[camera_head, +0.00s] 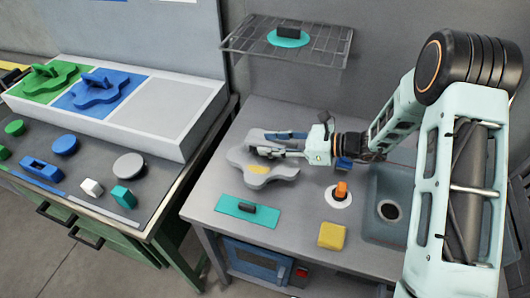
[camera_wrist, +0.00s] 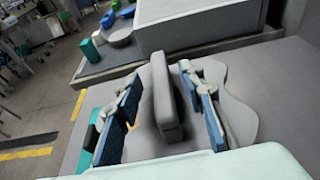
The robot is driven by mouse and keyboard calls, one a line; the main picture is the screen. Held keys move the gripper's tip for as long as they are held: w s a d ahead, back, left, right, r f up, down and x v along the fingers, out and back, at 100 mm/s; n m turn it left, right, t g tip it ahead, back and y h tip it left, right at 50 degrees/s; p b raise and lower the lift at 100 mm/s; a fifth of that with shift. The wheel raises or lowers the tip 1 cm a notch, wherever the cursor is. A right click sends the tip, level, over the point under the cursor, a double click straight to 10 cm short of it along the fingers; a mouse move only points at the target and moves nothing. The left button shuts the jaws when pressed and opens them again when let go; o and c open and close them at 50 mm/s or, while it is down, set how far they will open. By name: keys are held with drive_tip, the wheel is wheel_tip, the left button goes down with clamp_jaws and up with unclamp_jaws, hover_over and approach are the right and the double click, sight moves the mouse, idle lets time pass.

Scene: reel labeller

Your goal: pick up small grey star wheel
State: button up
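The grey star wheel (camera_head: 283,171), a flat wavy-edged plate, lies on the grey worktop in the head view, with a yellow patch on its near part. In the wrist view the wheel (camera_wrist: 240,116) shows under my fingers, with an upright grey handle (camera_wrist: 166,98) rising from it. My gripper (camera_head: 262,143) reaches in from the right, over the wheel. In the wrist view my gripper (camera_wrist: 160,112) is open, one blue-padded finger on each side of the handle, with gaps visible on both sides. In the head view the fingers largely hide the handle.
A teal plate with dark handle (camera_head: 247,211), a yellow block (camera_head: 332,235), an orange knob on a white disc (camera_head: 341,191) and a sink (camera_head: 390,185) are nearby. A wire shelf (camera_head: 330,45) hangs above. Left, a raised box (camera_head: 185,105) carries green and blue star wheels.

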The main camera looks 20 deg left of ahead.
drive_tip(key=shift+x, duration=1.05)
clamp_jaws()
drive_tip(key=shift+r, duration=0.1)
